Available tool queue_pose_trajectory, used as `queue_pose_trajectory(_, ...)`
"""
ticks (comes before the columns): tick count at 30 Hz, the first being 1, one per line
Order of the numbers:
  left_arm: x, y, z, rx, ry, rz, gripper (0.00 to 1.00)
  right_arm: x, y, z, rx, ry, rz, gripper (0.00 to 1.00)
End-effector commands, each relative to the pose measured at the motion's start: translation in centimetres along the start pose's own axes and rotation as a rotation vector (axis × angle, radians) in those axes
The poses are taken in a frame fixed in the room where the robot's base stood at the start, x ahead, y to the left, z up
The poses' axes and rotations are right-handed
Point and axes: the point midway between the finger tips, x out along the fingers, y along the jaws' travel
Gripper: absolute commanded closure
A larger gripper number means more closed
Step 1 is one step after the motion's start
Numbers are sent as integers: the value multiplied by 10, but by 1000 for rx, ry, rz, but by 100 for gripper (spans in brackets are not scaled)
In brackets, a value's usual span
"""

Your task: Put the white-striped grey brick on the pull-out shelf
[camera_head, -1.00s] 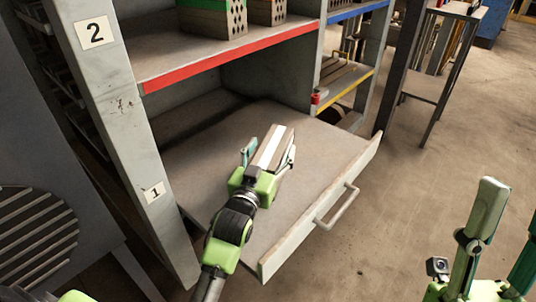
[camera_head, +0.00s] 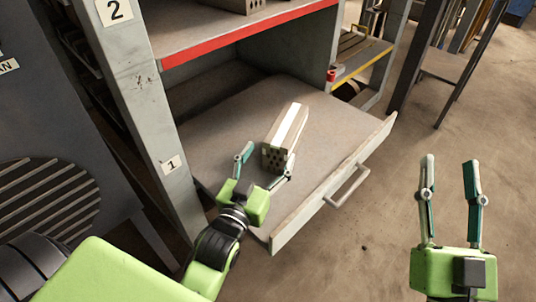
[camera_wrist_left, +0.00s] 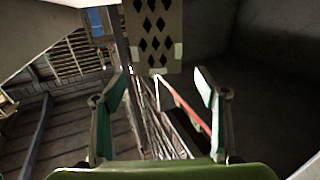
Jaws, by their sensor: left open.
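The white-striped grey brick (camera_head: 286,136) lies on the pull-out shelf (camera_head: 230,112), its holed end towards my left gripper (camera_head: 262,164). My left gripper is open, its fingertips just short of or beside the brick's near end. The left wrist view shows the holed end of the brick (camera_wrist_left: 153,32) beyond the two spread fingers (camera_wrist_left: 160,85), with nothing between them. My right gripper (camera_head: 449,162) is open and empty, held over the floor at the right.
The shelf is pulled out, with a handle (camera_head: 346,186) on its front. Above it is a red-edged shelf (camera_head: 250,30). A grey post (camera_head: 150,125) stands close to the left of my left arm. A yellow-edged shelf (camera_head: 362,62) is at the right. Free room surrounds the brick.

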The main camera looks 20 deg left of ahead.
Motion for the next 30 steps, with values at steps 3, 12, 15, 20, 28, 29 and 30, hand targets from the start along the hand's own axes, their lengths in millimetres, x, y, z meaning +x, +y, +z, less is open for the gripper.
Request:
queue_pose_trajectory(3, -3, 7, -15, 0, 38, 24, 34, 0, 0, 1, -1, -5, 0, 60)
queue_pose_trajectory(12, -57, 76, -150, -54, 401, 265, 34, 0, 0, 1, 0, -3, 0, 60)
queue_pose_trajectory(15, -69, 83, -167, -71, 450, 296, 34, 0, 0, 1, 0, -3, 0, 60)
queue_pose_trajectory(20, -70, 84, -170, -74, 458, 299, 34, 0, 0, 1, 0, -3, 0, 60)
queue_pose_trajectory(28, -70, 84, -169, -73, 456, 298, 34, 0, 0, 1, 0, -3, 0, 60)
queue_pose_trajectory(29, -70, 84, -169, -73, 456, 298, 34, 0, 0, 1, 0, -3, 0, 60)
queue_pose_trajectory(30, -70, 84, -169, -73, 456, 298, 34, 0, 0, 1, 0, -3, 0, 60)
